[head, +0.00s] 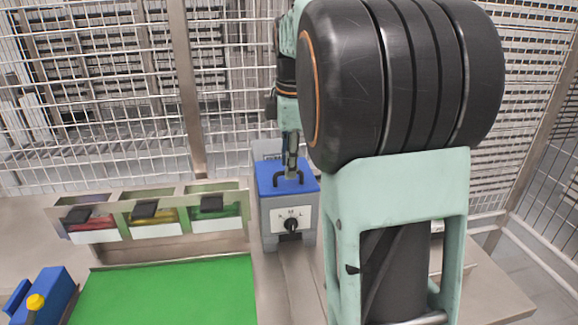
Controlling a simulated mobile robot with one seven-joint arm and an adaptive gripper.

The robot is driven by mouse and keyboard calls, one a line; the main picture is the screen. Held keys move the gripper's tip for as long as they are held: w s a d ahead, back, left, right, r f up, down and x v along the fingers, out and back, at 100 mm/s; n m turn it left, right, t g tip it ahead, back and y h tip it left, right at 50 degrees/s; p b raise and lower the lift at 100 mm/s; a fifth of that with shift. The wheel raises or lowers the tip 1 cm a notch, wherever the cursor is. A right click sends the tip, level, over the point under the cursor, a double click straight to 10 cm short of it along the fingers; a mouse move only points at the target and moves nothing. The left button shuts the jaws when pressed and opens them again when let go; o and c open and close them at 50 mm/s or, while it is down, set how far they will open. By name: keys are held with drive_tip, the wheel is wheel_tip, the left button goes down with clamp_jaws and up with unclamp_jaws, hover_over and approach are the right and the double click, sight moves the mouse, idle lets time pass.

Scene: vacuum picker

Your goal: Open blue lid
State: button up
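The blue lid (267,184) lies flat and closed on top of a grey box (269,226) right of the middle bins. The lid has a dark arched handle (279,181) on top. My gripper (291,174) points straight down at the lid and overlaps the handle in this view. Its fingertips are small and close to the handle; whether they are around it, touching it or gripping it cannot be told. The box front has a white panel with a black knob (291,225). My arm hides the area to the right of the box.
Three bins with red, yellow (155,216) and green contents stand in a grey rack to the left. A green mat (170,292) lies in front. A blue device with a yellow button (36,302) sits at the lower left. Wire mesh fencing (90,90) closes the back.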

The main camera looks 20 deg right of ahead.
drive_tip(key=shift+f, duration=0.4)
drive_tip(key=shift+c, duration=0.4)
clamp_jaws()
